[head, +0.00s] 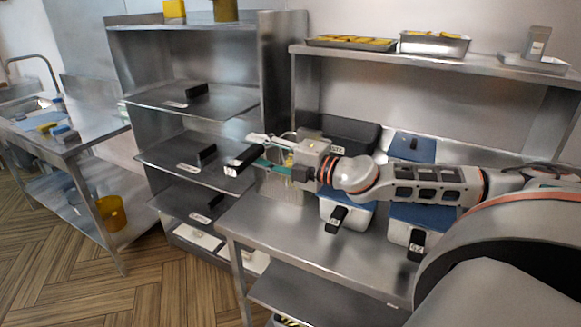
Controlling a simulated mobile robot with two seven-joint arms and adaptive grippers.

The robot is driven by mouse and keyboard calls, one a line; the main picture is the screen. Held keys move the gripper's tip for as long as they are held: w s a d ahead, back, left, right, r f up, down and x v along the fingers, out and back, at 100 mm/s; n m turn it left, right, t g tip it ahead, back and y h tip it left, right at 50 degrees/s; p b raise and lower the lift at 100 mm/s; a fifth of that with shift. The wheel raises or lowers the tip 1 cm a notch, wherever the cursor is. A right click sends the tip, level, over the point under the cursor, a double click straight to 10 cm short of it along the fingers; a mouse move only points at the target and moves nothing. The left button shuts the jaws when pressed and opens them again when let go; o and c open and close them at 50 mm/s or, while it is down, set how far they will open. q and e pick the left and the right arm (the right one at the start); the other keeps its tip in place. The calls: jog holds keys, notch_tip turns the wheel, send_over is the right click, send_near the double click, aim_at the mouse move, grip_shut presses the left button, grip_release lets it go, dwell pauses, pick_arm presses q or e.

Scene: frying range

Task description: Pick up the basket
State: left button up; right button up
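My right gripper (258,154) reaches in from the right above the left end of the steel counter. Its fingers lie at a black handle (238,163) with a white label on its end. I cannot tell whether they are closed on it. A faint, see-through wire basket seems to hang behind the gripper, mostly hidden by it. Two more labelled black handles, one at centre (336,219) and one to its right (416,244), stick out from white-and-blue vats in the counter. My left gripper is not in view.
A steel rack (190,145) with dark handles on its shelves stands close left of the gripper. A high shelf (440,60) with food trays runs above the counter (300,235). A sink table (70,140) stands far left; wooden floor lies between.

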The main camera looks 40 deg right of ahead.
grip_shut()
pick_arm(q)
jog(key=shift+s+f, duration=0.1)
pick_arm(e)
jog(key=shift+r, duration=0.1)
